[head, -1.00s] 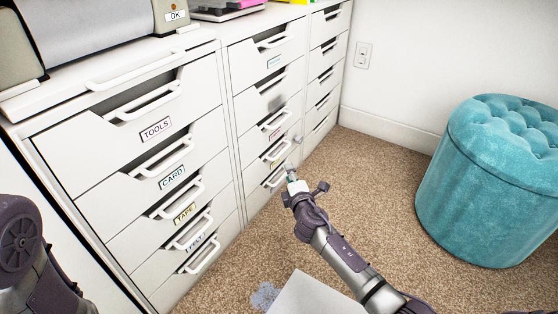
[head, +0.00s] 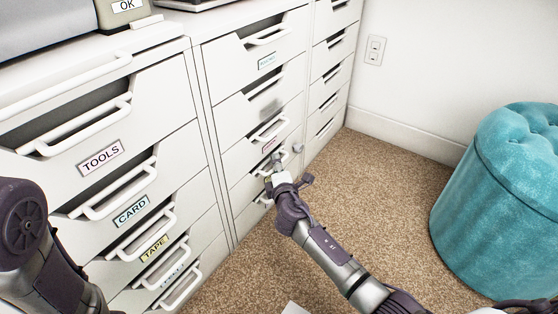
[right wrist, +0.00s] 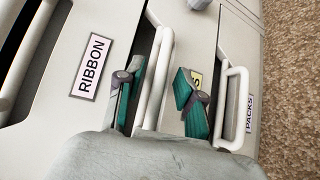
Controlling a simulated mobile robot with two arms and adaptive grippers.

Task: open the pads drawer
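The pads drawer is in the middle column, under the ribbon drawer. In the right wrist view its yellow label (right wrist: 196,78) is mostly covered by a finger, and only a final S shows. Its white bar handle (right wrist: 163,60) runs between the two teal fingers of my right gripper (right wrist: 160,97). The fingers stand apart, one on each side of the bar, and I cannot tell whether they touch it. In the head view my right gripper (head: 277,165) is at this drawer's front and hides its label. The drawer looks closed. My left arm shows at the left edge, its gripper out of view.
The ribbon label (right wrist: 91,66) and packs label (right wrist: 250,113) mark the neighbouring drawers. The left column has the tools (head: 101,158), card and tape drawers. A teal tufted stool (head: 500,205) stands at the right. Carpet (head: 375,190) between it and the drawers is clear.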

